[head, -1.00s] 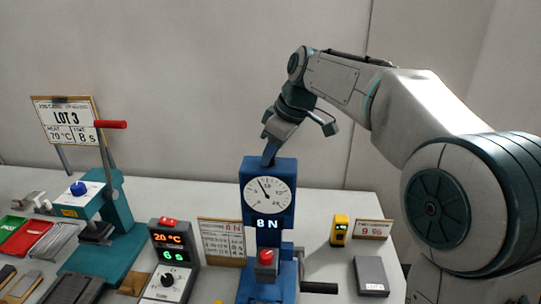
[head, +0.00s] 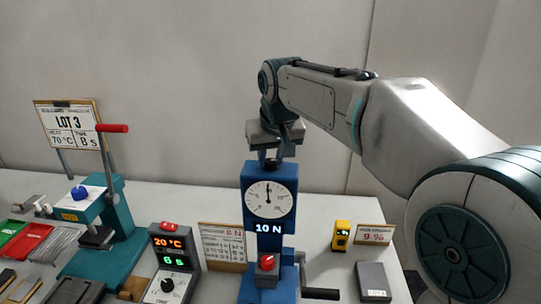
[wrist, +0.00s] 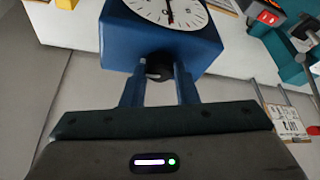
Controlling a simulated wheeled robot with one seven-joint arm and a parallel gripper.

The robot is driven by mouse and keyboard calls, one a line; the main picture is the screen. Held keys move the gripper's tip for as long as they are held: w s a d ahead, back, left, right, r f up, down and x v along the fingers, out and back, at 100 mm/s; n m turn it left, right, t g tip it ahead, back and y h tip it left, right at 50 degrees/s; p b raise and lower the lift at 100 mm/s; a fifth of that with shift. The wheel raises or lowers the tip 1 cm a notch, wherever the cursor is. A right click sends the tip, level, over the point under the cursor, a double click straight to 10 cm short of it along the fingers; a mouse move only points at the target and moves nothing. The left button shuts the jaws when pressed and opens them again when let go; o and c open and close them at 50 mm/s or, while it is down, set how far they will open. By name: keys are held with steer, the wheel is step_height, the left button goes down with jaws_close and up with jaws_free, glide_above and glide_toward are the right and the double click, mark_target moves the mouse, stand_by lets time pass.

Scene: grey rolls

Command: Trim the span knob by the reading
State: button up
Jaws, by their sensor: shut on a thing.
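The blue force tester (head: 253,188) stands upright at the middle of the bench. Its round white dial (head: 269,200) has the needle pointing straight up, and the display (head: 268,228) below reads 10 N. My gripper (head: 270,160) points down onto the top of the tester's head. In the wrist view its two fingers are shut on a dark round span knob (wrist: 158,68), one finger on each side. The knob's far side is hidden.
A timer box (head: 172,262) shows 20 °C and 6 s. A teal lever press (head: 115,220) and a LOT 3 sign (head: 68,122) stand at left. A yellow meter (head: 341,235), a 9 % card (head: 374,234) and a grey box (head: 373,281) are at right.

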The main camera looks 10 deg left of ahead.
steer(key=shift+m, duration=0.5)
steer(key=shift+h, duration=0.3)
steer(key=o, duration=1)
steer(key=v, duration=1.4)
steer(key=shift+f, duration=0.15)
